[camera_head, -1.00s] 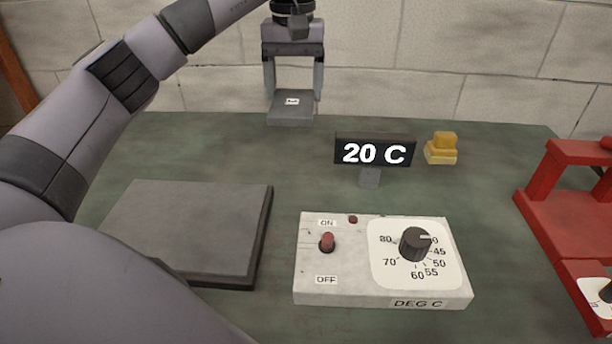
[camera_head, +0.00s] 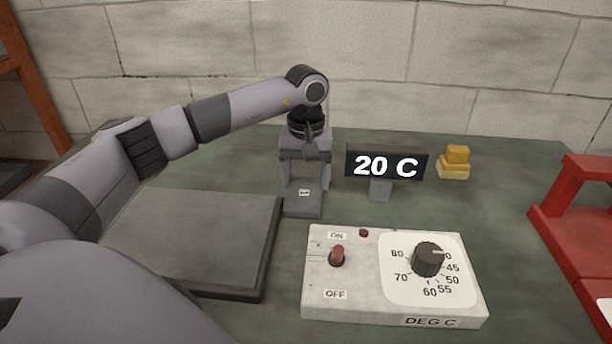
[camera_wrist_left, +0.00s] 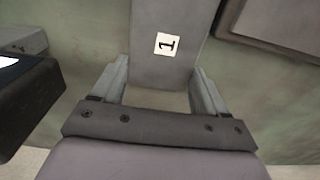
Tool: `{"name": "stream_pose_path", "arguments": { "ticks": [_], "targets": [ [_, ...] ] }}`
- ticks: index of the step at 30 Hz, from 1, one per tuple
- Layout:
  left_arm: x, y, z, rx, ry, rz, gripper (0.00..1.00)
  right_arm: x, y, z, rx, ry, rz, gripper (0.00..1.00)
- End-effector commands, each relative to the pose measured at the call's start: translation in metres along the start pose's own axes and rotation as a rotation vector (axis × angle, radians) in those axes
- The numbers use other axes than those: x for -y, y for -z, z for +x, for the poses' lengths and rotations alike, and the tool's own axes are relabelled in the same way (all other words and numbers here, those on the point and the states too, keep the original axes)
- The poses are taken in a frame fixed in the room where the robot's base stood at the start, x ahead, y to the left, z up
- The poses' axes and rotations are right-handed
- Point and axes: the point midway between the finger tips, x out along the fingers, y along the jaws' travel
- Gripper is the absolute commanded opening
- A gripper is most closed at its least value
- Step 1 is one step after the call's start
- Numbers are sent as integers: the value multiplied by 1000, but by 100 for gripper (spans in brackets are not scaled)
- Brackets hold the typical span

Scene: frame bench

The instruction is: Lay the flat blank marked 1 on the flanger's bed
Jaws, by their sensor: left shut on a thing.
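The flat grey blank marked 1 (camera_head: 303,204) has a white label and hangs in my left gripper (camera_head: 305,183). It is behind the control box, between the dark slab and the display. In the left wrist view the blank (camera_wrist_left: 170,65) lies between the two fingers, and its label reads 1. My left gripper is shut on it. I cannot tell from these frames how far the blank is above the bench. A red machine (camera_head: 575,215), cut off at the right edge, may be the flanger; I cannot make out its bed. My right gripper is not in view.
A flat dark slab (camera_head: 190,240) lies at left, partly behind my arm. A control box (camera_head: 350,297) with a switch and temperature dial stands in front. A display (camera_head: 387,164) reads 20 C. Yellow blocks (camera_head: 455,163) sit at the back right. Green bench lies bare beside them.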

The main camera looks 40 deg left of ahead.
Motion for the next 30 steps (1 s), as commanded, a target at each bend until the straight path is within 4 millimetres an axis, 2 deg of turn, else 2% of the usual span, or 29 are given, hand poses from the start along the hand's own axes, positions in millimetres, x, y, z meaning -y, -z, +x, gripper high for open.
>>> {"name": "stream_pose_path", "arguments": {
  "ticks": [11, 12, 14, 23, 26, 30],
  "targets": [
    [0, 0, 5, -1, -1, 0, 19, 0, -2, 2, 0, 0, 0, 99],
    [0, 0, 5, -1, 0, 0, 83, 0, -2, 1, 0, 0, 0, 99],
    [0, 0, 5, 0, 0, 0, 99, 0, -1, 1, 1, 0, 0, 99],
    [0, 0, 3, -1, -1, 0, 99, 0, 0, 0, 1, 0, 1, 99],
    [0, 1, -5, -3, -3, 0, 99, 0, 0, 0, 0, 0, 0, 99],
    [-1, 1, -29, -4, -4, 0, 99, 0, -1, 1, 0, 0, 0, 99]
  ]
}}
